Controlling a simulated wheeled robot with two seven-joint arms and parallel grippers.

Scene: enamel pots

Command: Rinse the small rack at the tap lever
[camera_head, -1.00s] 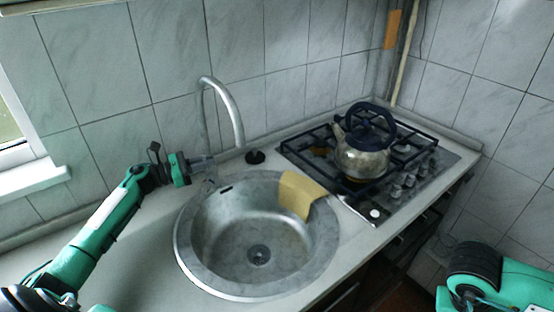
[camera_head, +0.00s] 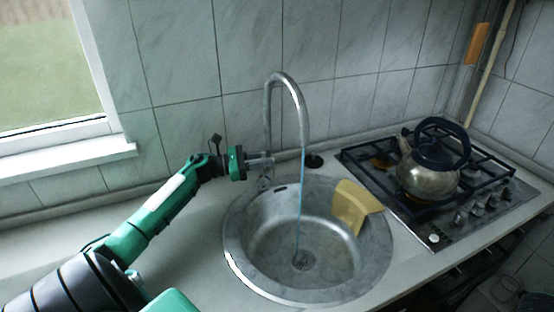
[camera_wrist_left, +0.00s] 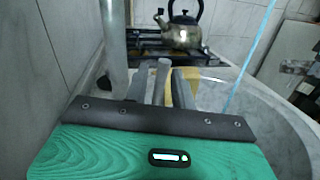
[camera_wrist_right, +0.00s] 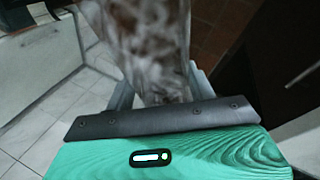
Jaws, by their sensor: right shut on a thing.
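The curved steel tap (camera_head: 294,88) stands at the back of the round sink (camera_head: 236,252). A thin blue stream of water (camera_head: 299,205) runs from its spout to the drain. My left gripper (camera_head: 262,159) is at the tap's base by the small lever. Its grey fingers also show in the left wrist view (camera_wrist_left: 160,85), with a grey bar between them that looks like the lever; their grip on it is unclear. My right gripper (camera_wrist_right: 160,90) is shut on a mottled white-and-brown thing (camera_wrist_right: 150,45), apparently the small rack, blurred and partly cut off. In the head view my right gripper is out of sight.
A yellow cloth (camera_head: 354,206) hangs over the sink's right rim. A kettle (camera_head: 428,175) stands on the gas hob (camera_head: 385,180) to the right.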

